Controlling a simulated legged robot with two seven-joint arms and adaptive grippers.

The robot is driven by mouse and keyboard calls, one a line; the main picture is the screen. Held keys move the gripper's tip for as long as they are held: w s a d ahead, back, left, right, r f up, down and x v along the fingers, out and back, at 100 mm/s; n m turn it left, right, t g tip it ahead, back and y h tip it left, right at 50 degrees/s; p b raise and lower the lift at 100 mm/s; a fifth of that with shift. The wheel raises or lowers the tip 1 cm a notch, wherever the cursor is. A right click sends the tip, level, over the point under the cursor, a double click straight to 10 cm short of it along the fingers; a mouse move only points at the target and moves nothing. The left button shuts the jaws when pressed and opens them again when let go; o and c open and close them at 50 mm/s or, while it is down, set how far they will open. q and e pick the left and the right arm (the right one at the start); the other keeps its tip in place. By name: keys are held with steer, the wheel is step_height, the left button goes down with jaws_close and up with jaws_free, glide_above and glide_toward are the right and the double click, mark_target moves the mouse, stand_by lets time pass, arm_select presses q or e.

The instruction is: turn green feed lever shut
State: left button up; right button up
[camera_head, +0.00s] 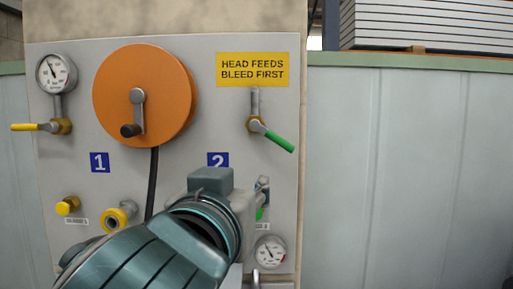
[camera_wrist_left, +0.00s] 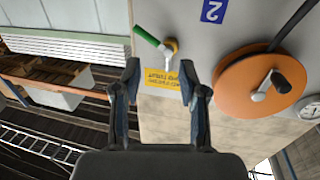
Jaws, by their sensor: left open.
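The green feed lever (camera_head: 276,140) sits on its brass valve on the panel's right side, below the yellow sign. Its handle slants down and right from the vertical grey pipe. In the wrist view, which is upside down, the green lever (camera_wrist_left: 147,36) is at the top, beyond my fingertips and apart from them. My left gripper (camera_head: 240,205) is in front of the lower right of the panel, below the lever; my wrist hides most of its fingers. In the wrist view the left gripper (camera_wrist_left: 160,68) is open, with nothing between its fingers. My right gripper is not in view.
An orange hose reel (camera_head: 174,85) with a crank is left of the lever. A yellow lever (camera_head: 28,127) and gauge (camera_head: 53,73) are at far left. A lower gauge (camera_head: 269,252) is near my gripper. The yellow sign (camera_head: 257,69) is above the lever.

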arm_select(q)
steer(key=s+a, duration=0.2)
steer(key=s, duration=0.9)
steer(key=shift+s+a, duration=0.25)
steer(key=shift+s, duration=0.1)
